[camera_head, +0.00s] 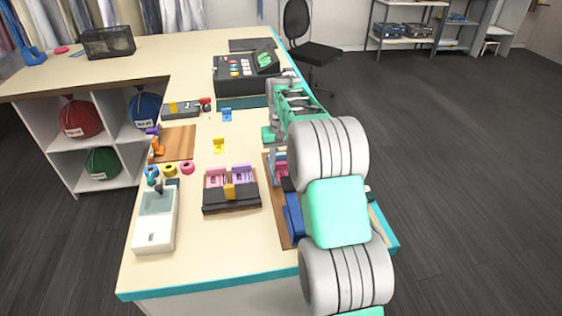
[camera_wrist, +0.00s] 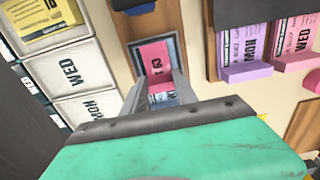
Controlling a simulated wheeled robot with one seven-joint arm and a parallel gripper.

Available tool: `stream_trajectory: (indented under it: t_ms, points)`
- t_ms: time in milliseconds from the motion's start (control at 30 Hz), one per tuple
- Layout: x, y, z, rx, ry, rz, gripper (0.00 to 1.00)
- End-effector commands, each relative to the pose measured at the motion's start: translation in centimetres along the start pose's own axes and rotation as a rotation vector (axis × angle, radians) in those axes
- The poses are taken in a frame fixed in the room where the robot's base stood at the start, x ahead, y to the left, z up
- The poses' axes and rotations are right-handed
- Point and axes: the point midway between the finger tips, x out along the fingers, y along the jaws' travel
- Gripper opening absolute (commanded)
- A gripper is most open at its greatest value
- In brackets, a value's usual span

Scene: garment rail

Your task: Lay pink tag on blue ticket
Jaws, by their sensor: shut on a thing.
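My gripper (camera_wrist: 160,84) is shut on a pink tag (camera_wrist: 155,62) printed with dark figures. In the head view the tag (camera_head: 281,172) shows partly at the right side of the table, beside my arm. In the wrist view a grey-blue border surrounds the tag; I cannot tell whether the tag touches what lies beneath. A blue piece (camera_head: 292,217) lies nearer on the brown board, partly hidden by my arm; its edge also shows at the top of the wrist view (camera_wrist: 140,8). I cannot tell whether it is the blue ticket. A small blue tag (camera_head: 226,115) stands farther back.
A dark holder (camera_head: 231,202) with pink and purple pieces and a yellow one stands left of my gripper. A yellow tag (camera_head: 218,145) stands behind it. A white tray (camera_head: 155,222) is at the left. The table's near part is clear. A black machine (camera_head: 240,75) stands behind.

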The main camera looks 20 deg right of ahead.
Motion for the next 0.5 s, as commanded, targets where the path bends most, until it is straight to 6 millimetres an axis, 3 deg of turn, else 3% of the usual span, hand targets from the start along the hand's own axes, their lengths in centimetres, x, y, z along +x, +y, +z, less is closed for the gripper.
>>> stream_trajectory:
  t_ms: [133,167,433,500]
  points:
    - [0.01,0.0,0.0,0.0,0.0,0.0,0.0]
    - [0.01,0.0,0.0,0.0,0.0,0.0,0.37]
    - [0.02,0.0,0.0,0.0,0.0,0.0,0.59]
    - [0.02,0.0,0.0,0.0,0.0,0.0,0.6]
